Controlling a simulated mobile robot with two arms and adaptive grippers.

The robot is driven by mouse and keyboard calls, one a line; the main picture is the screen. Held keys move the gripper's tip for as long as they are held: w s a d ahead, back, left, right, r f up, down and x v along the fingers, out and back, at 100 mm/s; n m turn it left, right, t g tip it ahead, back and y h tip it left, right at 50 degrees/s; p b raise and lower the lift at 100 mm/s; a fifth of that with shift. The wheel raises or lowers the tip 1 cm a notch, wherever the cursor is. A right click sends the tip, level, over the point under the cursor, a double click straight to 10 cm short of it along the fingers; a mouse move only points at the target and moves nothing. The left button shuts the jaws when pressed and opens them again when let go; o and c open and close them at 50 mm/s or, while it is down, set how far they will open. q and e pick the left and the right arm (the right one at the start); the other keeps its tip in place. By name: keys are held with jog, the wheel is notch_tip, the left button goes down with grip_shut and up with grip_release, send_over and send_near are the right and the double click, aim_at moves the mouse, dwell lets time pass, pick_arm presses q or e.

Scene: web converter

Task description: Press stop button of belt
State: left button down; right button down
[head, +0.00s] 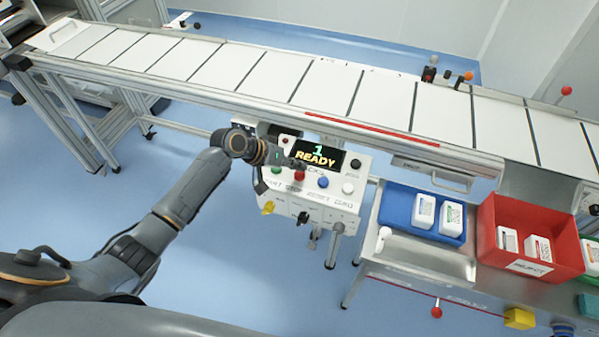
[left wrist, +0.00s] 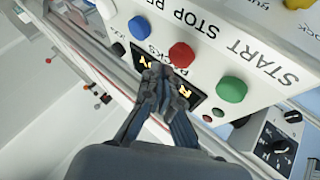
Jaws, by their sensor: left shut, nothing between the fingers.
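The control box (head: 312,205) hangs under the front edge of the belt (head: 330,90). Its display reads "1 READY". The red button (head: 299,176) sits between the green button (head: 276,170) and the blue button (head: 323,182). In the left wrist view, the label STOP is beside the red button (left wrist: 181,55). My left gripper (head: 302,164) is shut and empty, in front of the display. In the left wrist view its fingertips (left wrist: 160,74) appear close to the red button and cover part of the display. Contact cannot be told. My right gripper is not in view.
A white button (head: 348,188) and a black one (head: 355,163) are at the box's right. Yellow and black knobs are under the box. A side table holds a blue tray (head: 398,207) and a red bin (head: 488,232) with white containers. Open floor lies left.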

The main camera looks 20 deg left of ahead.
aim_at(297, 175)
pick_arm(q)
jog(key=shift+r+p, duration=2.4)
jog(key=shift+r, duration=0.2)
jog(key=shift+f, duration=0.1)
